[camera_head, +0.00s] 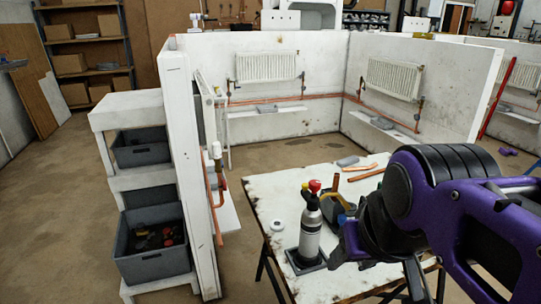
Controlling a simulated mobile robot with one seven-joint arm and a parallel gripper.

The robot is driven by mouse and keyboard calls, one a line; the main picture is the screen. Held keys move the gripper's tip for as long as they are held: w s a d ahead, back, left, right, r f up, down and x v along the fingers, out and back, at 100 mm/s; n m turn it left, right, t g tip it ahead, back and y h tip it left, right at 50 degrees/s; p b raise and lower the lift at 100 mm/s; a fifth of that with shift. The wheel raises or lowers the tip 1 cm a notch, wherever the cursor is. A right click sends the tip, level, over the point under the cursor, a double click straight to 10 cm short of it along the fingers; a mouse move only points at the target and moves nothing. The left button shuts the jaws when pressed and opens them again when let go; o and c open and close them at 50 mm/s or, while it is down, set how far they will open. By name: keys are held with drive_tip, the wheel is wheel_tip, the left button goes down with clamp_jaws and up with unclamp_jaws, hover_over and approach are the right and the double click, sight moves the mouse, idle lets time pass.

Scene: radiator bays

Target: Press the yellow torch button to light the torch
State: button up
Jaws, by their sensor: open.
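The torch stands upright on the white worktable (262,195). It has a silver canister (309,238) with a black upper part and a red knob (315,186) on top. A small yellow part (305,187) shows beside the red knob, at the left; it is too small to make out clearly. The canister stands on a dark square base (305,264). My gripper (365,250), at the end of my purple and black arm, is just right of the canister in the picture. It is open and seems to hold nothing. Its fingertips are partly hidden by my arm.
A dark curved tool (336,208) is behind the torch. Orange pipe pieces (366,174) and a grey block (347,161) lie farther back. A white disc (277,225) lies left of the torch. A white partition (186,170) and shelves with grey bins (152,250) stand left.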

clamp_jaws()
idle(1.4)
